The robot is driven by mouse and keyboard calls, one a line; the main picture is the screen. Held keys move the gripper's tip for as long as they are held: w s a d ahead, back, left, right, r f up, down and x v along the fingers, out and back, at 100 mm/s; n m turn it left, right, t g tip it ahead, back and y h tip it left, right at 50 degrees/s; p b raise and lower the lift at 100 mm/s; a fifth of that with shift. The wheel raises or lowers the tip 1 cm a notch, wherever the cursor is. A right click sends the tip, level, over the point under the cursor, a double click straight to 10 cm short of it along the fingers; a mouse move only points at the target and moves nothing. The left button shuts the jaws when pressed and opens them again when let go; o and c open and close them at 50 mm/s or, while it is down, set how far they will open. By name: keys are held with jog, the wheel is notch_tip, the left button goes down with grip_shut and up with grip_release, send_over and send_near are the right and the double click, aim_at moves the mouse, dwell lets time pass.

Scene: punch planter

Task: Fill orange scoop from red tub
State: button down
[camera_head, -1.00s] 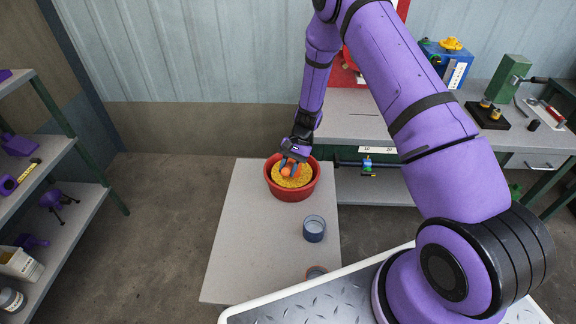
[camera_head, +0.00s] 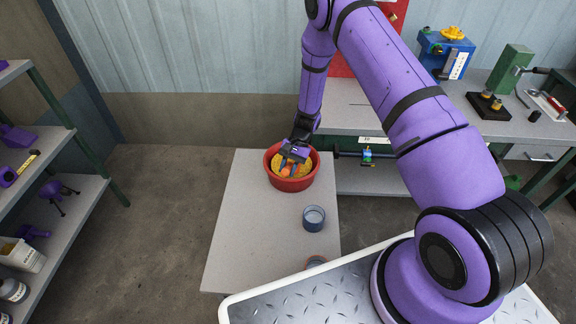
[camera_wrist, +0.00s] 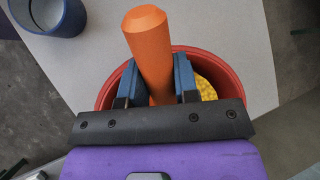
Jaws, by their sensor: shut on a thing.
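The red tub (camera_head: 291,184) stands at the far end of the grey table, with yellow grains (camera_head: 277,163) inside. My gripper (camera_head: 292,168) is over and partly within the tub. In the wrist view its blue fingers (camera_wrist: 158,80) are shut on the handle of the orange scoop (camera_wrist: 150,50). The handle points up toward the camera. The scoop's bowl is hidden behind the gripper, so I cannot tell how much it holds. The red tub (camera_wrist: 258,95) and some yellow grains (camera_wrist: 205,88) show behind the fingers.
A workbench (camera_head: 350,118) stands behind on the right, shelves (camera_head: 60,150) on the left. The table's left half is clear.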

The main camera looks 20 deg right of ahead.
aim_at(285, 169)
jog(key=shift+s+a+r, duration=0.2)
jog(key=shift+s, duration=0.1)
jog(key=shift+r, duration=3.75)
jog(key=s+t+h, duration=0.1)
jog(key=s+a+f+t+h, duration=0.1)
jog(key=t, duration=0.1)
jog(key=s+t+h, duration=0.1)
jog(key=t, duration=0.1)
jog(key=shift+a+f+n, duration=0.15)
jog(key=shift+a+n, duration=0.1)
jog(key=shift+n, duration=0.15)
jog(key=shift+a, duration=0.1)
jog(key=shift+t+h, duration=0.3)
jog(key=shift+t, duration=0.1)
